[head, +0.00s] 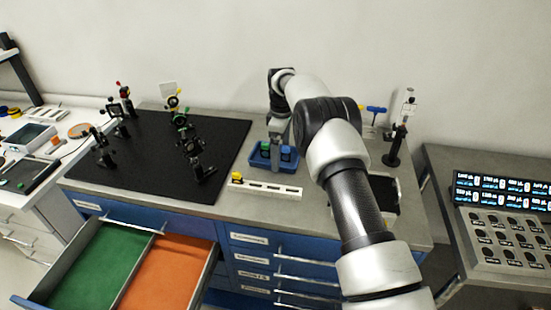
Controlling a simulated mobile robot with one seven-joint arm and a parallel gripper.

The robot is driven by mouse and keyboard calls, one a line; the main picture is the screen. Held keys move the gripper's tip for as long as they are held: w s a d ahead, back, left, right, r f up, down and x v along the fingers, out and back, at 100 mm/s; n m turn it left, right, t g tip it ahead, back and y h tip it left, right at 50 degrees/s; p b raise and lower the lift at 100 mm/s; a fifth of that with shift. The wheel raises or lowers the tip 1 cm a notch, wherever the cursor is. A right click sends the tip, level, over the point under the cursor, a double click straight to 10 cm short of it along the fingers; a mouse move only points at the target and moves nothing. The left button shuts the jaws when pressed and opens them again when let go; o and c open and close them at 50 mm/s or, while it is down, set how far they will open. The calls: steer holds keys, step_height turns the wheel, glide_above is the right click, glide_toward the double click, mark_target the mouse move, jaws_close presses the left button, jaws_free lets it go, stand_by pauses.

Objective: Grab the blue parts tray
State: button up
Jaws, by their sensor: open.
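The blue parts tray (260,163) lies on the grey bench top, right of the black breadboard. It holds a green part (265,147) and a dark blue part (287,153). My gripper (275,150) points down over the middle of the tray, between these parts. The gripper is open, but its fingertips are small and partly hidden, so I cannot tell whether they touch the tray. My arm covers the bench to the right of the tray.
The black breadboard (140,160) carries several optical mounts. A white slotted rail (264,188) with a yellow piece lies in front of the tray. A dark post mount (396,145) stands at the right. An open drawer (125,270) with green and orange lining sticks out at the lower left.

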steer(key=shift+f, duration=0.1)
steer(key=shift+c, duration=0.4)
steer(key=c, duration=0.9)
